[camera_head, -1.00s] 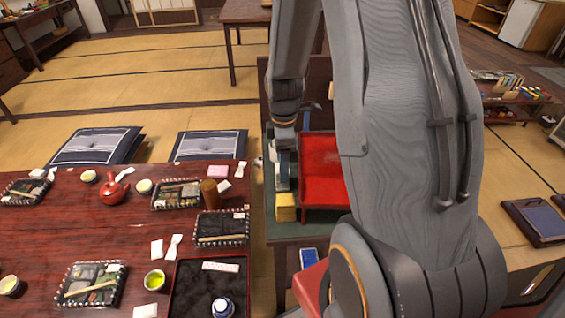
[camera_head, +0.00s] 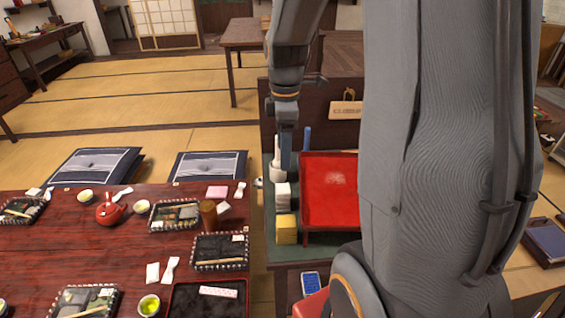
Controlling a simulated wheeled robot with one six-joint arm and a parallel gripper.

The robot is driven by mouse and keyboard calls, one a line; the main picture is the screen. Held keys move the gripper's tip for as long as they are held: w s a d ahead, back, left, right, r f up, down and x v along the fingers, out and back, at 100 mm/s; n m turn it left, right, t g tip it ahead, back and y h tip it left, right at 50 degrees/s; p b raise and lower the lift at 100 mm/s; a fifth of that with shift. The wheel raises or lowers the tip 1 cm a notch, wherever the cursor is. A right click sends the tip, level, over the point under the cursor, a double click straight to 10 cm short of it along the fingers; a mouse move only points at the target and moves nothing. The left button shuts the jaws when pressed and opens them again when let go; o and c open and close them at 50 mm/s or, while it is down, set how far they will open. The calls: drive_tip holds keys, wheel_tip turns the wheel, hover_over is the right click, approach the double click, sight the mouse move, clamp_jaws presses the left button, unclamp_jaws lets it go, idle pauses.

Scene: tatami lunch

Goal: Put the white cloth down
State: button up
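My gripper (camera_head: 286,155) points down over the left part of the green-topped side stand (camera_head: 268,240). It shows edge-on, so I cannot tell whether its fingers are apart or hold anything. Just below it is a white stacked item (camera_head: 283,190), perhaps folded white cloth; it is too small to be sure. A white upright holder (camera_head: 276,172) stands behind that, partly hidden by my gripper. Whether my gripper touches the white item cannot be told.
A red tray (camera_head: 330,185) lies right of my gripper, partly hidden by my arm. A yellow block (camera_head: 286,230) is in front of the white item. The red-brown table (camera_head: 60,240) at left carries bento trays, a red teapot (camera_head: 110,209) and cups.

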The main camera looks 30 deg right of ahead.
drive_tip(key=s+a+f+m, duration=0.2)
drive_tip(key=s+a+m, duration=0.8)
drive_tip(key=s+m, duration=0.2)
drive_tip(key=shift+f+m+t, duration=0.3)
drive_tip(key=shift+f+m, duration=0.1)
drive_tip(key=shift+m, duration=0.3)
drive_tip(key=shift+c, duration=0.5)
idle(0.9)
